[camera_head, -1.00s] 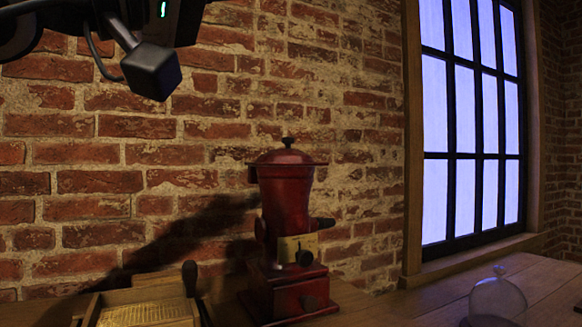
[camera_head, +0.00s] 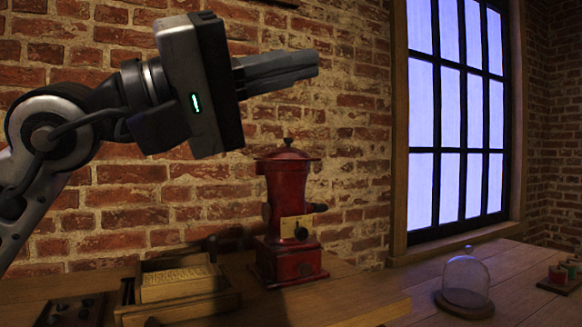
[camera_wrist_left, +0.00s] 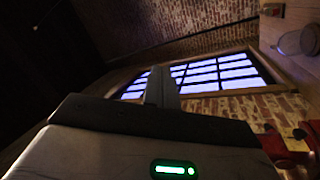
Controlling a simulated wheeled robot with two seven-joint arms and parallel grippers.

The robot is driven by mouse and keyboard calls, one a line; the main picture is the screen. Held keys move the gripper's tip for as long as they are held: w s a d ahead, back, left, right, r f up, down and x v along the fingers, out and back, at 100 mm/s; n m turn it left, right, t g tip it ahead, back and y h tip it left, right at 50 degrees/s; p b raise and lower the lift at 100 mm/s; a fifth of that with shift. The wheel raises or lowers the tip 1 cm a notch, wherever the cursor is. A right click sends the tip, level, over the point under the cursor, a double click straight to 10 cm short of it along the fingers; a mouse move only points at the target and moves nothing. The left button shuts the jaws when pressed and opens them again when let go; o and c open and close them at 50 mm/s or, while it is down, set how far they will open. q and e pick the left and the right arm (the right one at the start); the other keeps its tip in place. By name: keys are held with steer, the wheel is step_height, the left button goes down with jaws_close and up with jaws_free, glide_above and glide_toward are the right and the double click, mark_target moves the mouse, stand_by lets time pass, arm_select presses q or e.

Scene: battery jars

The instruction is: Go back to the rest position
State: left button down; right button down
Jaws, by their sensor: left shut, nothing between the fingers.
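My left gripper (camera_head: 316,62) is raised in front of the brick wall in the head view, above the red grinder and pointing right. Its fingers are together with nothing between them. In the left wrist view the shut fingers (camera_wrist_left: 162,86) stand up against the window, with the gripper's grey body and green light below. My right gripper does not show in either view.
A red grinder (camera_head: 288,205) stands on the wooden table. Left of it are a wooden box (camera_head: 190,300) and a dark holed board (camera_head: 70,310). The window (camera_head: 455,110) is behind.

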arm_select(q)
steer(key=w+a+f+m+t+y+p, duration=0.25)
steer(key=f+m+t, duration=0.35)
steer(key=f, duration=0.4)
steer(key=w+a+f+m+t+y+p, duration=0.1)
steer(key=w+a+f+m+t+y, duration=0.25)
steer(key=f+m, duration=0.5)
steer(key=w+a+f+m+t+y+p, duration=0.2)
steer(key=w+a+f+m+t+y, duration=0.25)
steer(key=f, duration=0.55)
steer(key=s+a+f+n+g+y+p, duration=0.1)
steer(key=s+f+n+g+y, duration=0.2)
steer(key=f+n, duration=0.45)
steer(key=s+a+f+n+g+y+p, duration=0.1)
steer(key=s+f+n+y, duration=0.3)
steer(key=f, duration=0.6)
steer(key=s+a+f+n+g+p, duration=0.1)
steer(key=s+f+n+g, duration=0.5)
steer(key=s+f+n, duration=0.3)
steer(key=s+f, duration=0.3)
steer(key=shift+s, duration=0.25)
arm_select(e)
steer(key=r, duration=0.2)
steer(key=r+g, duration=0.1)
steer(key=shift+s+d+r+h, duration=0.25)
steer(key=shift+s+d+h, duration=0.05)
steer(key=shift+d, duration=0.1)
